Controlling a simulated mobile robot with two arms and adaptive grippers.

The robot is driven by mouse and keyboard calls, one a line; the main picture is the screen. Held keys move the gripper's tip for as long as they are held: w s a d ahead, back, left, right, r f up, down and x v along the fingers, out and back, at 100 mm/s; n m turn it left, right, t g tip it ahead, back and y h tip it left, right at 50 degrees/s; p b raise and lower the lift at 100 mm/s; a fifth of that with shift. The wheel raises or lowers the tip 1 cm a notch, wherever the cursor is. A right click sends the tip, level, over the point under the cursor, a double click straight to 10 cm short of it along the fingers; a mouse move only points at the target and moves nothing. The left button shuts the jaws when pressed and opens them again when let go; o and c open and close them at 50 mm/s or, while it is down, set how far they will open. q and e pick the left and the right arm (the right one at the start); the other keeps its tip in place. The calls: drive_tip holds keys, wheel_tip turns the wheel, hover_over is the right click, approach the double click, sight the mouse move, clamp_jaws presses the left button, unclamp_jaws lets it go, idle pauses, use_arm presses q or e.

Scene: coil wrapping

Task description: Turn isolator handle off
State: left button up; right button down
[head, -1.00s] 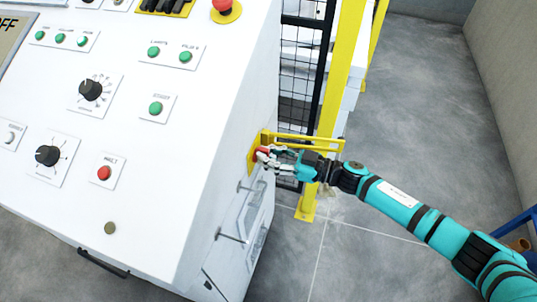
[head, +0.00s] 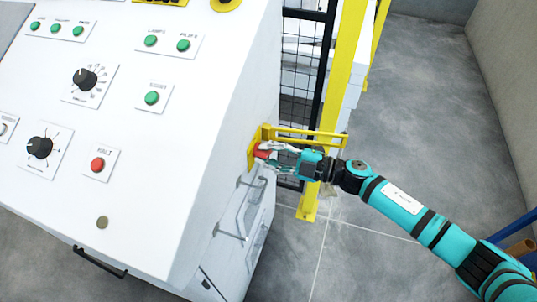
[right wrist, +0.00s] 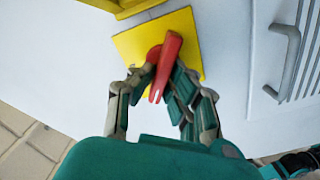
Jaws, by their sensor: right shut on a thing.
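The red isolator handle (right wrist: 167,65) sits on a yellow plate (right wrist: 190,25) on the side of the white control cabinet. In the right wrist view the handle is slightly tilted from the line of my fingers. My right gripper (right wrist: 155,85) is shut on the handle, with one finger on each side of it. In the head view the handle (head: 262,151) is partly hidden by the fingers of my right gripper (head: 270,154). My left gripper is not in view.
The white cabinet (head: 200,130) carries knobs and green and red buttons on its sloped front. A yellow bracket (head: 310,134) juts out just above the handle, beside a yellow post (head: 340,80) and black mesh fence (head: 300,90). Grey handles (right wrist: 285,65) lie beside the plate.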

drive_tip(key=n+b, duration=0.1)
drive_tip(key=n, duration=0.1)
drive_tip(key=n+b, duration=0.1)
drive_tip(key=n, duration=0.1)
drive_tip(key=shift+f, duration=0.35)
drive_tip(key=shift+s+n+b, duration=0.1)
drive_tip(key=shift+n+b, duration=0.75)
drive_tip(key=shift+n, duration=0.75)
drive_tip(key=c, duration=1.3)
unclamp_jaws()
drive_tip(key=shift+c, duration=0.2)
drive_tip(key=v, duration=1.2)
